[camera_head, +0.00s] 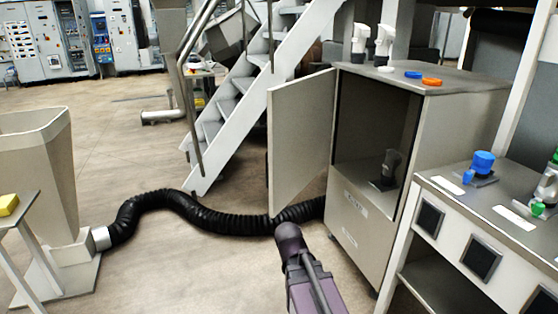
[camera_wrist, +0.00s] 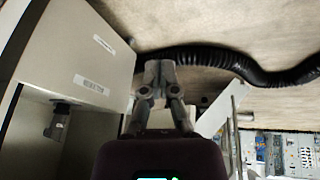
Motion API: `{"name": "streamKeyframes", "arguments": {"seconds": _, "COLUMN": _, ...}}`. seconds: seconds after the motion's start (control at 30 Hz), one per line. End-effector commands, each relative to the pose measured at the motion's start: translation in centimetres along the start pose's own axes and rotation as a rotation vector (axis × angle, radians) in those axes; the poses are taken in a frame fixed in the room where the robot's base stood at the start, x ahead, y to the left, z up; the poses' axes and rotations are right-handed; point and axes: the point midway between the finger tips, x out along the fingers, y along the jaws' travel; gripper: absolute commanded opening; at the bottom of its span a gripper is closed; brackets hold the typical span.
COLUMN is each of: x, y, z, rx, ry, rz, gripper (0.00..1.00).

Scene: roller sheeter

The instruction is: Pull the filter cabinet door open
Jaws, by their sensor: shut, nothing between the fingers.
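The filter cabinet (camera_head: 355,225) is a grey box with labels on its lower front panel. Its door (camera_head: 300,140) stands swung wide open to the left, showing the dark inside with a small dark fitting (camera_head: 388,168) in it. The cabinet's labelled panel (camera_wrist: 75,55) and the fitting (camera_wrist: 58,122) also show at the left of the wrist view. My gripper (camera_wrist: 158,75) is shut and empty, in front of the cabinet beside the labelled panel. In the head view my arm shows at bottom centre, and the fingertips cannot be made out. I cannot clearly pick out the door in the wrist view.
A black ribbed hose (camera_head: 170,203) runs over the floor behind the door to a hopper (camera_head: 35,155) at left. White stairs (camera_head: 245,110) rise behind the door. A workbench (camera_head: 475,215) stands close at right.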

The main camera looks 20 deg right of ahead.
Motion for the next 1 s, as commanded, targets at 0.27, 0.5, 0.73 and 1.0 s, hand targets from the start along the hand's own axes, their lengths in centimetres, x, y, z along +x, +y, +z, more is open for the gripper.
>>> {"name": "streamKeyframes", "arguments": {"seconds": 0.27, "x": 0.0, "y": 2.5, "z": -4.5, "rx": 0.076, "ry": 0.171, "rz": 0.052, "gripper": 0.0}}
{"name": "streamKeyframes", "arguments": {"seconds": 0.5, "x": -1.1, "y": 6.0, "z": -10.7, "rx": 0.156, "ry": 0.428, "rz": 0.096, "gripper": 0.0}}
{"name": "streamKeyframes", "arguments": {"seconds": 0.73, "x": -3.6, "y": 9.4, "z": -17.1, "rx": 0.198, "ry": 0.728, "rz": 0.095, "gripper": 0.0}}
{"name": "streamKeyframes", "arguments": {"seconds": 1.0, "x": -7.4, "y": 11.7, "z": -23.0, "rx": 0.167, "ry": 1.037, "rz": 0.009, "gripper": 0.0}}
